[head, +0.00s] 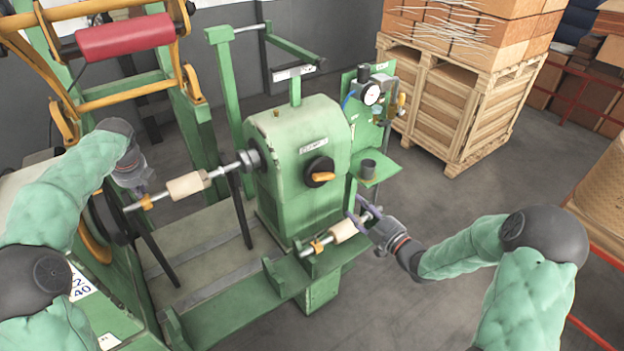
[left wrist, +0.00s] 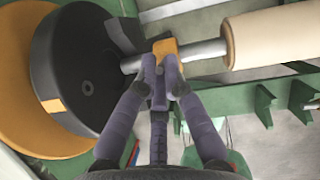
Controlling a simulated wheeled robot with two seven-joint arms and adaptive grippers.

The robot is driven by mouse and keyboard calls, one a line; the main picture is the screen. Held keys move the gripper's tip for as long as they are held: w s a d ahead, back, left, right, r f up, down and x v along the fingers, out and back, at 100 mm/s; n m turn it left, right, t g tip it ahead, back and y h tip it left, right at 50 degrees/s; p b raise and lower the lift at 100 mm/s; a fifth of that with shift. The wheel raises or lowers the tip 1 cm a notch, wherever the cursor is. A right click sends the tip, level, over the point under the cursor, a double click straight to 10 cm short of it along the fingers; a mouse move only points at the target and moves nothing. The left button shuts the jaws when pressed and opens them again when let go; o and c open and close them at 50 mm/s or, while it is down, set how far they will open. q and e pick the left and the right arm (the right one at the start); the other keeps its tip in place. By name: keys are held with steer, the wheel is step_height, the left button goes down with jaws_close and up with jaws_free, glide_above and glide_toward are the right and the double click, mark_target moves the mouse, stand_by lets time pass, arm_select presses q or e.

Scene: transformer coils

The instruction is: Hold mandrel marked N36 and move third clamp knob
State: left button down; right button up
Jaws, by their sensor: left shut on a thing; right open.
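A pale mandrel (head: 187,185) sits on the upper shaft between the black disc (head: 108,217) and the green machine (head: 300,160). It also shows in the left wrist view (left wrist: 275,38). An orange clamp (head: 146,202) is on that shaft by the disc. My left gripper (left wrist: 160,75) is shut on this clamp (left wrist: 166,47). A second pale mandrel (head: 343,231) lies on a rod at the green bench, with an orange clamp (head: 317,246) at its left end. My right gripper (head: 366,219) is open around the rod's right end; contact is unclear. No N36 mark is legible.
A dark cup (head: 368,169) stands on a green side shelf below a gauge (head: 371,94). A crate with boxes (head: 455,105) stands behind. Floor between it and my right arm is clear.

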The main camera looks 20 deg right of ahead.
mark_target(327, 177)
steer(key=w+a+n, duration=0.1)
steer(key=w+n, duration=0.1)
steer(key=w, duration=0.2)
steer(key=w+a+n, duration=0.1)
steer(key=w+n, duration=0.2)
steer(key=w, duration=0.2)
steer(key=w+a+n, duration=0.2)
steer(key=w, duration=0.2)
steer(key=shift+w+a+r+n, duration=0.1)
steer(key=shift+w+r+n, duration=0.2)
steer(key=shift+w, duration=0.1)
jaws_close()
